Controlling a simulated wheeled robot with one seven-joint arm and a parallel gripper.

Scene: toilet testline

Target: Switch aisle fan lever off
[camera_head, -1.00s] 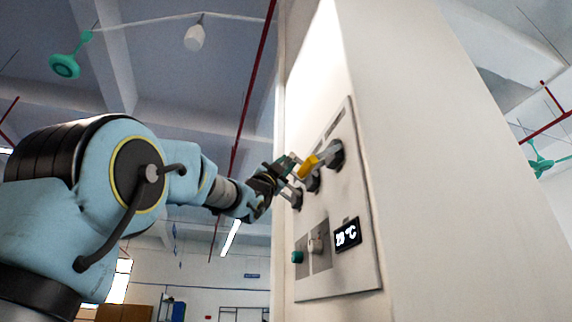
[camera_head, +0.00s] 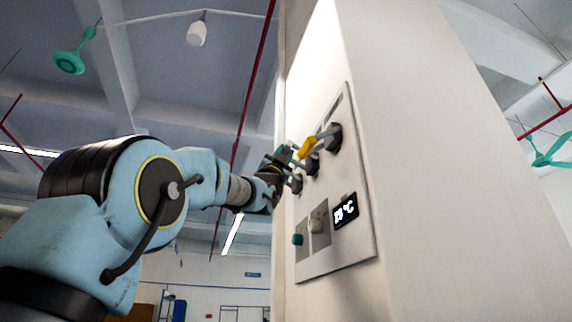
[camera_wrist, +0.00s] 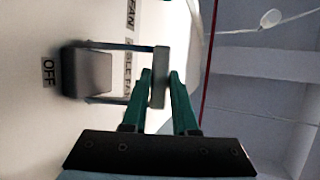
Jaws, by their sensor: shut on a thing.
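The wrist view shows a lever with a grey bar handle (camera_wrist: 160,62) on two thin arms from a dark square base (camera_wrist: 88,73). A label with "FAN" and part of another word lies beside it, and an "OFF" label (camera_wrist: 48,72) is left of the base. My gripper (camera_wrist: 160,80) has its green fingers on either side of the handle and is shut on it. In the head view my gripper (camera_head: 281,158) is at the leftmost lever of the control panel (camera_head: 338,243); the fingers partly hide that lever.
A yellow-handled lever (camera_head: 307,147) stands close right of my gripper, with another dark lever base (camera_head: 312,165) between. Below are a green button (camera_head: 297,239), a small switch (camera_head: 316,224) and a temperature display (camera_head: 345,210). Open air lies left of the wall.

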